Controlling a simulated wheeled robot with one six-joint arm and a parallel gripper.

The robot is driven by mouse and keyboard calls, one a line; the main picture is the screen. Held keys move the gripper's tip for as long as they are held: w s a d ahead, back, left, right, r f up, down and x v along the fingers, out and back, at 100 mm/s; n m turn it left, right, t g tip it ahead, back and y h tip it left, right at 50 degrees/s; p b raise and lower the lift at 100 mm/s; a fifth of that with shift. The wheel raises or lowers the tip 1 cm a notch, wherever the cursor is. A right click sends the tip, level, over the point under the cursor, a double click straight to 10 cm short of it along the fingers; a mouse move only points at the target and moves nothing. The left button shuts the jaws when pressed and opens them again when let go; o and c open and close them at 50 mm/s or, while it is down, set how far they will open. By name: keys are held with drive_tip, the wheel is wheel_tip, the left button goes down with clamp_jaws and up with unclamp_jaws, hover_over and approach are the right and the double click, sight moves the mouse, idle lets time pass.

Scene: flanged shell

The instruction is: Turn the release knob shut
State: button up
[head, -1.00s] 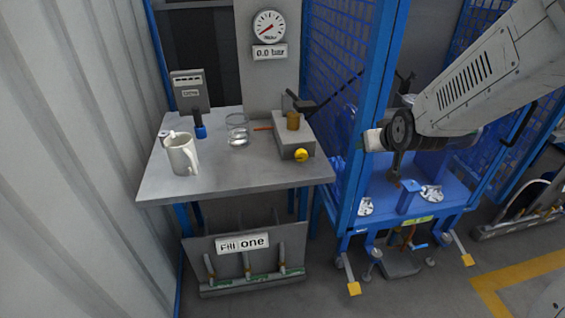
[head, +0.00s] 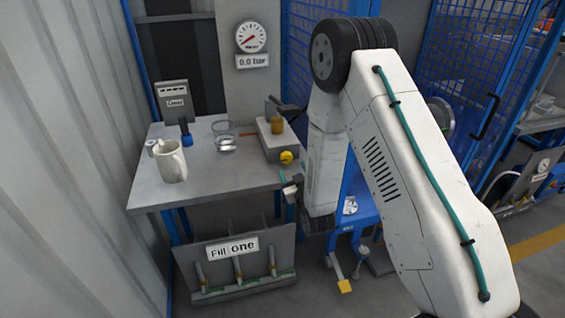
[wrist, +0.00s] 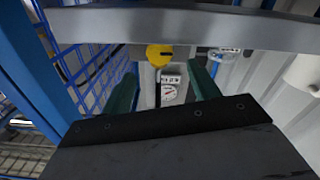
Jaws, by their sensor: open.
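A round yellow knob (head: 286,157) with a dark mark sits on the front of a grey block (head: 272,143) at the table's right front corner. I take it for the release knob. It also shows in the wrist view (wrist: 159,55), just beyond my two green fingers. My gripper (head: 291,190) is just below the knob in the head view, by the table's front right edge. In the wrist view my gripper (wrist: 164,72) is open and empty, its fingers apart on either side of the knob's line. No contact with the knob shows.
The table (head: 215,185) holds a white mug (head: 171,163), a glass (head: 225,143) and a small blue-based item (head: 187,138). A brass cylinder (head: 277,126) stands on the block. A gauge (head: 252,37) above reads 0.0 bar. Blue mesh fencing (head: 432,40) is at the right.

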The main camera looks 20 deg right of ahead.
sight(287, 159)
drive_tip(key=w, duration=0.6)
drive_tip(key=shift+w, duration=0.4)
